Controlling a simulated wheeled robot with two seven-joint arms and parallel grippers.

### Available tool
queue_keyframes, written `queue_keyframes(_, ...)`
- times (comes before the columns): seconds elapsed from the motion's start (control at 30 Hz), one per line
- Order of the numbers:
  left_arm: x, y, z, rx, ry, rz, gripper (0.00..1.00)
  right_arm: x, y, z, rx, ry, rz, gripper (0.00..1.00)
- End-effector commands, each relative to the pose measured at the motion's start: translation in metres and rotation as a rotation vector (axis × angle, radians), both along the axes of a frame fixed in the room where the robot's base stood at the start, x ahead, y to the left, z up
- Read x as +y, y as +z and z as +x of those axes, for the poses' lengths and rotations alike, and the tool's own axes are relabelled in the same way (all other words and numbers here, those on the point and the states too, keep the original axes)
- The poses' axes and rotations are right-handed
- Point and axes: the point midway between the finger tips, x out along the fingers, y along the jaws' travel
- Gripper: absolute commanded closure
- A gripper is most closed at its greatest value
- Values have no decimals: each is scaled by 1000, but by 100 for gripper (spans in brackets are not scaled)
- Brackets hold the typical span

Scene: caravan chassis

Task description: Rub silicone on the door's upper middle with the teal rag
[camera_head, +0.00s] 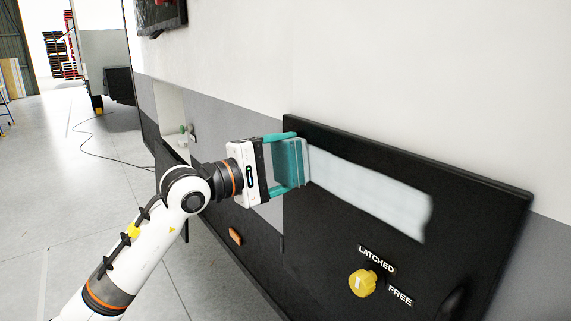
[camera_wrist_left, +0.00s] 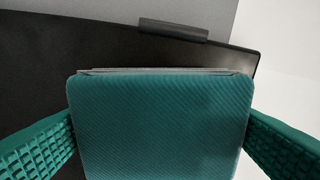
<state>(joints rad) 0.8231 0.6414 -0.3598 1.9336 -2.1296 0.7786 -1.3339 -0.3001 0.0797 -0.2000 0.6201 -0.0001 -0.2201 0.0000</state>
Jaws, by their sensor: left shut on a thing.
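My left gripper (camera_head: 286,166) is shut on the teal rag (camera_head: 290,163), which looks like a flat, thick pad. The rag is at the left part of the black door (camera_head: 470,210), at its upper edge region; whether it touches the surface I cannot tell for certain. A whitish smeared band (camera_head: 375,195) runs from the rag to the right across the door's upper part. In the left wrist view the rag (camera_wrist_left: 160,125) fills the middle between two teal fingers, with the dark door (camera_wrist_left: 40,60) behind it. My right gripper is not in view.
A yellow knob (camera_head: 363,283) sits low on the door beside labels reading LATCHED and FREE. An orange oval part (camera_head: 235,236) is on the dark panel at lower left. The white and grey wall (camera_head: 400,70) rises behind. Open floor (camera_head: 60,210) lies to the left, with a cable across it.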

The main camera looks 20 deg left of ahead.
Motion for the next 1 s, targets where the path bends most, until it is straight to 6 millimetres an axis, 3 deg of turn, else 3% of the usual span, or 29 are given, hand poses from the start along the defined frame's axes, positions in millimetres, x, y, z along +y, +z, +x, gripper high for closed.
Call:
queue_keyframes(0.5, 31, -3, -40, -2, 1, 2, 37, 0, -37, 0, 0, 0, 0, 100)
queue_keyframes(1.0, 36, -1, -47, 0, 0, 0, 37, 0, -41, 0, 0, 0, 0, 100)
